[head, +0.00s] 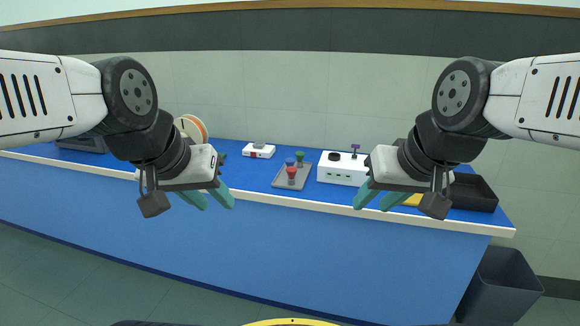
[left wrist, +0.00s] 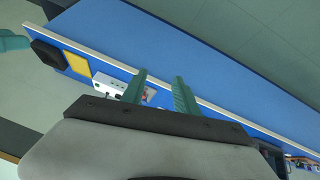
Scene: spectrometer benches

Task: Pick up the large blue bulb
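A small blue bulb-like piece (head: 290,161) stands on a grey tray (head: 306,178) on the blue bench, beside a green one (head: 300,158) and behind a red one (head: 292,174). It is too small to judge its size. My left gripper (head: 219,206) is open and empty, in front of the bench's front edge and left of the tray. My right gripper (head: 370,206) is open and empty, in front of the bench, right of the tray.
On the bench (head: 250,181) are a white box with knobs (head: 342,170), a small white device (head: 258,151), a black bin (head: 475,194) and a yellow item (head: 413,200). An orange-and-white spool (head: 192,128) is partly behind my left arm. A grey floor bin (head: 500,287) stands at right.

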